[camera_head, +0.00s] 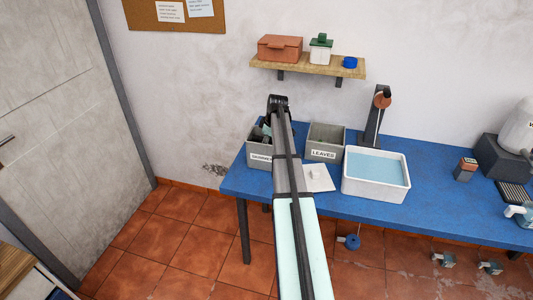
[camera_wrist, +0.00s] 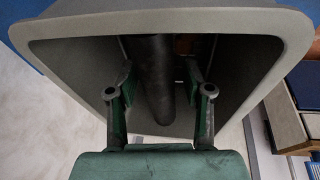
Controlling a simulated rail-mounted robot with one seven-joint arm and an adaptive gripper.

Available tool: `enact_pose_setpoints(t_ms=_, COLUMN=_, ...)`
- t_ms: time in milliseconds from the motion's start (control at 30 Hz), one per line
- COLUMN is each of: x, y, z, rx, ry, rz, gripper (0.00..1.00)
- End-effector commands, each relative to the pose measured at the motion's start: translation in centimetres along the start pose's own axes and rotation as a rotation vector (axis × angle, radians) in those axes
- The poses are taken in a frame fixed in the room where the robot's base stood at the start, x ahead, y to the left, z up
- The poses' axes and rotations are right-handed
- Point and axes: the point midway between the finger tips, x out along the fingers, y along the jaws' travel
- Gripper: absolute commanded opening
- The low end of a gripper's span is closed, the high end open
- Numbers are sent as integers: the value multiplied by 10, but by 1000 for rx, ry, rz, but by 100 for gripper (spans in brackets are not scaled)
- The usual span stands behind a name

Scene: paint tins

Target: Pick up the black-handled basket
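A thick dark rounded bar (camera_wrist: 155,75), which looks like the black handle of the basket, shows inside a grey bin (camera_wrist: 75,22) in the wrist view. The basket part itself cannot be made out. My gripper (camera_wrist: 159,72) reaches into the bin's mouth, with its two fingers apart on either side of the bar. Whether they touch it is not clear. In the head view my gripper (camera_head: 264,130) is at the left grey labelled bin (camera_head: 259,162) on the blue table. My arm hides part of this bin and its contents.
A grey bin marked LEAVES (camera_head: 323,154) stands just right of my arm. A pale square plate (camera_head: 319,179) and a white tub of water (camera_head: 376,190) lie nearby on the blue table (camera_head: 440,190). A wooden shelf (camera_head: 310,67) with boxes hangs above.

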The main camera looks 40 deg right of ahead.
Motion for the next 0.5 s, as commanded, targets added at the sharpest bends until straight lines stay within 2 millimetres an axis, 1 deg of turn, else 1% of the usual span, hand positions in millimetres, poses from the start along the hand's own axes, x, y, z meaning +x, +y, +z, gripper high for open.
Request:
enact_pose_setpoints(t_ms=33, x=0, y=0, z=0, rx=0, ry=0, rz=0, gripper=24)
enact_pose_setpoints(t_ms=67, x=0, y=0, z=0, rx=0, ry=0, rz=0, gripper=13)
enact_pose_setpoints(t_ms=100, x=0, y=0, z=0, rx=0, ry=0, rz=0, gripper=0)
enact_pose_setpoints(t_ms=500, x=-1, y=0, z=0, rx=2, ry=1, rz=-1, gripper=0)
